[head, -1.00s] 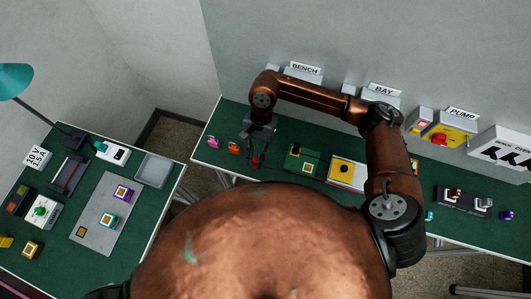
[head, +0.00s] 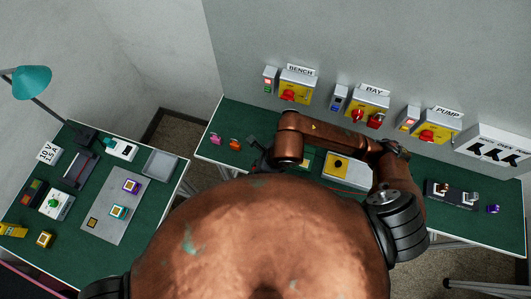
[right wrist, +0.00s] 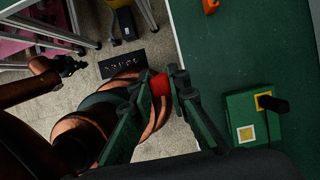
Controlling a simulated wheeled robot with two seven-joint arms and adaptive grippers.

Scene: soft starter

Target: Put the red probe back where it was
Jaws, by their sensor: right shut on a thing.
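The red probe (right wrist: 160,85) shows in the right wrist view as a small red block between the fingertips of my right gripper (right wrist: 162,88). The gripper is shut on it. In that view the probe appears against the floor and my own body, just left of the green bench's edge. In the head view my right gripper (head: 260,160) is a dark shape near the bench's front edge, partly hidden by my arm. The probe cannot be made out there. My left gripper is not in view.
A pink probe (head: 215,139) and an orange one (head: 235,144) stand at the back bench's left end. A green box (right wrist: 255,118) with a yellow square and a black part sits nearby. A yellow-topped box (head: 345,170) is farther right. Wall boxes (head: 296,88) line the back.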

